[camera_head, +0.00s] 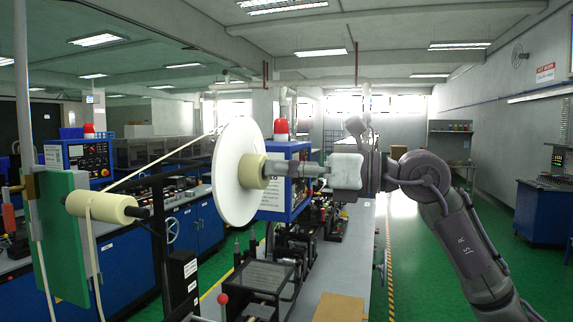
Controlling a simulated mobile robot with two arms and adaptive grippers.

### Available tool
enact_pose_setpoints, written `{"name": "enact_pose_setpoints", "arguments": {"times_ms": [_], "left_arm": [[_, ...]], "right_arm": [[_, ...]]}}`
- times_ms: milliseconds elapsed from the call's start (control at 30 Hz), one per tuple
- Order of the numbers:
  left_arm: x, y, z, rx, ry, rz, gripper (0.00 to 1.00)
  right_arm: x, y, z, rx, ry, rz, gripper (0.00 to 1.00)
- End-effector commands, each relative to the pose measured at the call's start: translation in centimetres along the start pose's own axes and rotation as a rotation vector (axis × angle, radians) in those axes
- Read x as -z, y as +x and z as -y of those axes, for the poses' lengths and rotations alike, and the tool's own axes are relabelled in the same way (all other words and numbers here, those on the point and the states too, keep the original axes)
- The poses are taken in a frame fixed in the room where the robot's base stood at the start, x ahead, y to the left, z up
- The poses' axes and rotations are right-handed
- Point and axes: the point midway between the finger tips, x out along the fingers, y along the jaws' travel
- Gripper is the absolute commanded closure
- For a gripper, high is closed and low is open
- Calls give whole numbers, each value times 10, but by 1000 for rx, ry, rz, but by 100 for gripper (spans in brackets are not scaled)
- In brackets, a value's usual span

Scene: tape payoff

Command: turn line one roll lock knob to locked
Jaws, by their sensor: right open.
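The roll is a large white disc (230,180) with a cream core (252,171), mounted upright left of the picture's middle. A grey metal spindle (300,170) runs right from the core to a pale, blocky knob (346,172), which looks like the roll lock knob. No lock mark is readable on it. My right gripper (367,155) comes in from the right and is open at the knob's right side. The dark gripper parts overlap the knob's right edge in the picture; I cannot tell whether they touch it. My left gripper is not in view.
A cream guide roller (101,208) carries the tape at the left, beside a green panel (63,230). A blue control box (287,185) with a red lamp stands behind the spindle. A grey bench (345,262) lies below. Green floor is free at the right.

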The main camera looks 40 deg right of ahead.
Motion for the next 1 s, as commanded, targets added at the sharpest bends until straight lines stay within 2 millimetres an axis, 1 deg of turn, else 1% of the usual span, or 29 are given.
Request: {"name": "enact_pose_setpoints", "arguments": {"times_ms": [67,167,300,367,567,733,867,1000], "left_arm": [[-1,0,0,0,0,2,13],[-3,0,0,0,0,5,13],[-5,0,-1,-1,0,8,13],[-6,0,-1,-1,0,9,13],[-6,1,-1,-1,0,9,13],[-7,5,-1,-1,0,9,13],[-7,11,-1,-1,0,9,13],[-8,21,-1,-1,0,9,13]], "right_arm": [[0,0,0,0,0,0,53],[0,0,0,0,0,0,68],[0,0,0,0,0,0,92],[0,0,0,0,0,0,100],[0,0,0,1,4,0,100],[1,-1,1,2,35,1,100],[2,-1,1,2,93,3,100],[2,-1,1,2,190,5,100]]}}
